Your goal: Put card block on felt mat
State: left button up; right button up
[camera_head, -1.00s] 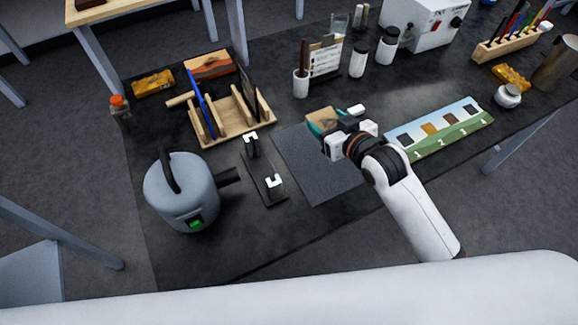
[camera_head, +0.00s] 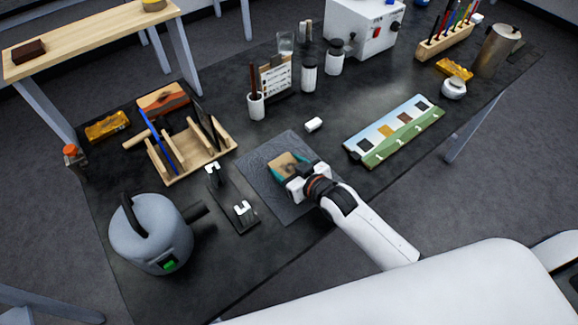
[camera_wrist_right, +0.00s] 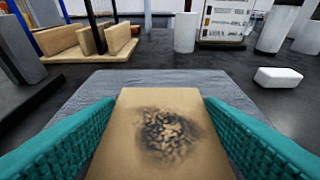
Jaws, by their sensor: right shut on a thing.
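The card block (camera_head: 285,164) is tan with a dark speckled patch on its upper face. My right gripper (camera_head: 288,168), with teal finger pads, is shut on it; the wrist view shows the block (camera_wrist_right: 158,135) between both pads. The felt mat (camera_head: 262,183) is a grey sheet on the dark table, and it also shows in the wrist view (camera_wrist_right: 92,92) under and beyond the block. The block is over the mat's middle; I cannot tell whether it touches the mat. My left gripper is not in view.
A small white block (camera_head: 314,124) lies just beyond the mat. A black stand with white clips (camera_head: 231,199) is left of the mat, near a wooden rack (camera_head: 190,170) and a grey canister (camera_head: 150,235). A numbered sample board (camera_head: 395,132) lies to the right.

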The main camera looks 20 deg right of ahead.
jog(key=shift+f, duration=0.2)
jog(key=o, duration=1)
jog(key=shift+r, duration=0.1)
jog(key=shift+s+r, duration=0.1)
jog(key=shift+r, duration=0.1)
jog(key=b+v, duration=0.1)
jog(key=v, duration=0.9)
jog(key=shift+s+d+r, duration=0.1)
jog(key=shift+s+d, duration=0.05)
jog(key=shift+s, duration=0.15)
jog(key=shift+s+d+r, duration=0.15)
jog(key=shift+s+r, duration=0.15)
jog(key=shift+s, duration=0.15)
